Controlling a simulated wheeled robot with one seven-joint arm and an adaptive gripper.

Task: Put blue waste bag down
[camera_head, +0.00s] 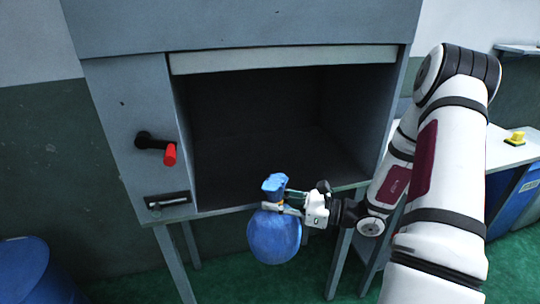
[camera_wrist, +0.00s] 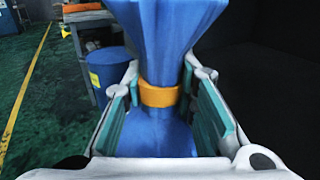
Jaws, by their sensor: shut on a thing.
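The blue waste bag (camera_head: 274,236) hangs from my gripper (camera_head: 284,204) in the head view, in front of the lower edge of an open grey cabinet (camera_head: 130,130). Its gathered neck sticks up above the fingers and its round body hangs below them. In the wrist view the bag (camera_wrist: 160,138) fills the middle, with an orange band (camera_wrist: 159,94) around its neck. My gripper's teal-padded fingers (camera_wrist: 160,105) stand on both sides of the neck and are shut on it. The bag's far side is hidden.
The cabinet's dark interior (camera_head: 260,125) looks empty. A red-tipped handle (camera_head: 169,153) and a small latch (camera_head: 168,200) are on its left panel. A blue barrel (camera_head: 30,272) stands at lower left. A table with a yellow object (camera_head: 516,137) is at right. Green floor lies below.

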